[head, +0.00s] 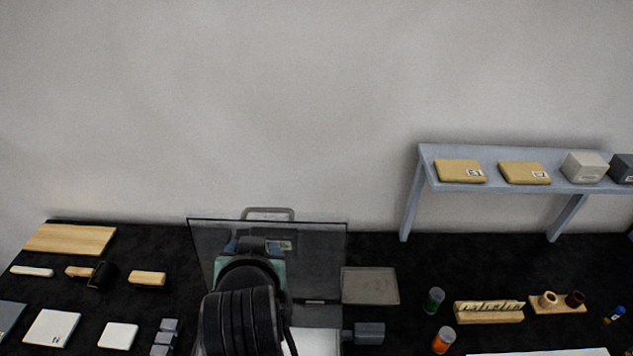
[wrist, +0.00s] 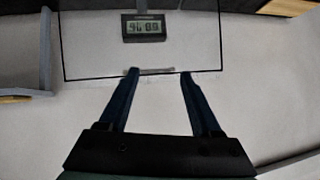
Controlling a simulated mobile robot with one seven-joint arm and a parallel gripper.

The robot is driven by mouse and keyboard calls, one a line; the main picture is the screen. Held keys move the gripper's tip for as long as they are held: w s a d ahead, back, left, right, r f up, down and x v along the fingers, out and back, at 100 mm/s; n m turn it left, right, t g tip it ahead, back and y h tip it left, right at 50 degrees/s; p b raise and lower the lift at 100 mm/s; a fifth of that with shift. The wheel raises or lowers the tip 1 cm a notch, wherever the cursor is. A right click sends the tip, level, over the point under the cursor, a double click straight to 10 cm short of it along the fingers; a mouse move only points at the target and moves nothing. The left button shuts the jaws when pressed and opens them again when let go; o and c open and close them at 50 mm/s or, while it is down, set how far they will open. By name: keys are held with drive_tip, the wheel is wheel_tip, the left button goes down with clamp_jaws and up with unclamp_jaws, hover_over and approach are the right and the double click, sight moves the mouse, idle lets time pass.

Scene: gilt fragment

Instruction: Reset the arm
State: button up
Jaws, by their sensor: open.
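My gripper (wrist: 158,73) shows in the wrist view with its two dark blue fingers apart and nothing between them. Beyond the fingertips is a transparent panel (wrist: 90,55) with a dark frame and a small digital display (wrist: 144,27); its digits are blurred. In the head view my arm rises at the lower middle, in front of the panel (head: 320,245), and hides most of my gripper and part of the panel.
The black bench holds a wooden board (head: 70,239), brushes, white slabs (head: 52,328) and a grey tray (head: 370,286). At right are a green-capped vial (head: 433,300), an orange vial (head: 443,340) and a wooden rack (head: 488,312). A grey shelf (head: 520,188) stands at back right.

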drive_tip(key=d+r+t+b, duration=0.1)
drive_tip(key=d+r+t, duration=0.15)
drive_tip(key=r, duration=0.65)
drive_tip(key=w+d+r+t, duration=0.1)
drive_tip(key=r+t, duration=0.3)
drive_tip(key=r, duration=0.4)
drive_tip(key=d+r+t+b, duration=0.1)
drive_tip(key=d+r+t, duration=0.15)
drive_tip(key=r, duration=0.65)
drive_tip(key=s+d+r+t+h, duration=0.1)
drive_tip(key=s+r+t, duration=0.3)
drive_tip(key=r, duration=0.4)
drive_tip(key=s+d+r+t+h, duration=0.1)
drive_tip(key=s+d+r+t, duration=0.1)
drive_tip(key=s+r+t, duration=0.2)
drive_tip(key=s+r, duration=0.3)
drive_tip(key=r, duration=0.1)
drive_tip(key=shift+s+d, duration=0.25)
drive_tip(key=shift+d, duration=0.1)
drive_tip(key=shift+f, duration=0.1)
